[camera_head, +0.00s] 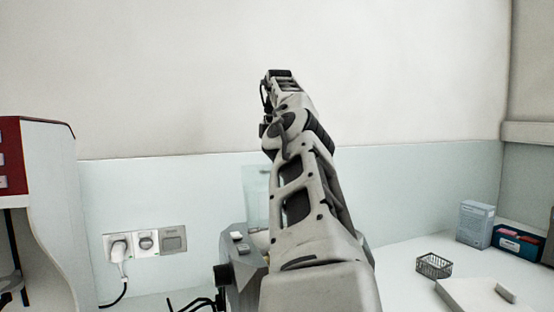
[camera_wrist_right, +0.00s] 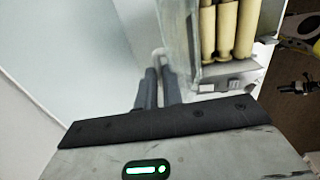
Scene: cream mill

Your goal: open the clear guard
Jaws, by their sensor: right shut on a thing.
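The clear guard (camera_head: 256,190) shows in the head view as a pale see-through panel standing upright above the grey mill (camera_head: 239,268), partly behind my right arm. In the right wrist view a clear panel edge (camera_wrist_right: 194,45) runs beside the cream rollers (camera_wrist_right: 226,30). My right gripper (camera_wrist_right: 158,75) has its two dark fingers close together, shut on a small pale handle (camera_wrist_right: 158,52) whose grip is partly hidden between the fingertips. In the head view my right arm hides its own fingertips. My left gripper is not clearly in either view.
A wire basket (camera_head: 434,265), a pale box (camera_head: 475,224) and a blue box (camera_head: 517,242) stand on the white counter to the right. A red and white cabinet (camera_head: 60,200) stands at left. Wall sockets with a plug (camera_head: 118,247) are behind.

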